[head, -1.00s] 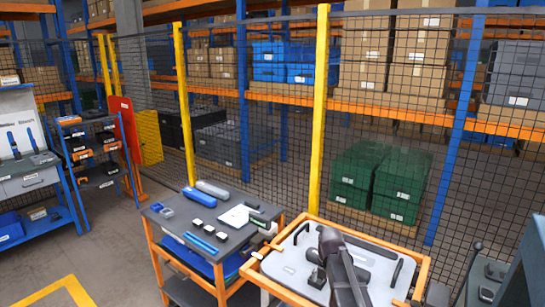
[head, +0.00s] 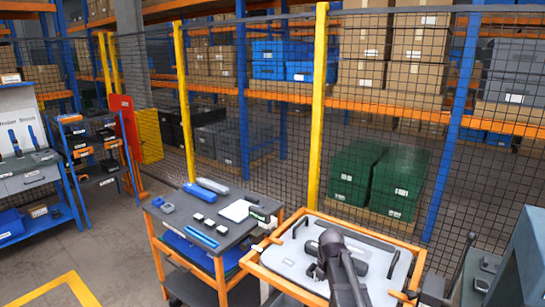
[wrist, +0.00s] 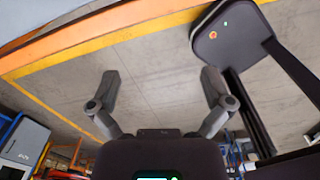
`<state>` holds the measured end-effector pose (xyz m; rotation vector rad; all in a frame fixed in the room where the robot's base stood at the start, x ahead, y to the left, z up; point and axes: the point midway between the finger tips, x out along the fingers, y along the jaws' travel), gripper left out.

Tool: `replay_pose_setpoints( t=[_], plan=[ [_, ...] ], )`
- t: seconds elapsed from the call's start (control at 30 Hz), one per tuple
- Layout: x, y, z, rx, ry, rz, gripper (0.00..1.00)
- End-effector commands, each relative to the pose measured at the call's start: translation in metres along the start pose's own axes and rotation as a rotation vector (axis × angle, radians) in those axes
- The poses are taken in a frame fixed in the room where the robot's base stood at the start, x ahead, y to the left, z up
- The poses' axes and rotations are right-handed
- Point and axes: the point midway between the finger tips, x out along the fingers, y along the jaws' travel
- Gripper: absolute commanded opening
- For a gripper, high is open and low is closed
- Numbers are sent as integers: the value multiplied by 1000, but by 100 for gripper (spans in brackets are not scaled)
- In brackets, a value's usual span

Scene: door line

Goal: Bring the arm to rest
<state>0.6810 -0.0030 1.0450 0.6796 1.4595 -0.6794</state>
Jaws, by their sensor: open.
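My arm (head: 343,270) rises at the bottom of the head view, in front of the pale panel of an orange-framed cart. Its dark links are folded close together there, and I cannot make out the fingers in that view. In the wrist view my gripper (wrist: 157,88) has its two grey fingers spread wide apart. Nothing is between them; grey concrete floor shows beyond.
A dark work cart (head: 215,222) with small items stands left of the arm. A mesh fence with yellow posts (head: 316,105) runs behind. A dark panel with green and red lights (wrist: 226,36) is near the right finger. Open floor (head: 110,250) lies left.

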Motion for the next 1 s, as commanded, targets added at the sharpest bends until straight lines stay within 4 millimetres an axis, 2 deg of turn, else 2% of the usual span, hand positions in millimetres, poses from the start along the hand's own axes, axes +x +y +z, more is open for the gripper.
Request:
replay_pose_setpoints(
  t=[0.27, 1.0],
  plan=[
    [14, -15, -14, 274, 0, 0, 100],
    [57, -65, -59, 1332, 0, -2, 100]
  ],
)
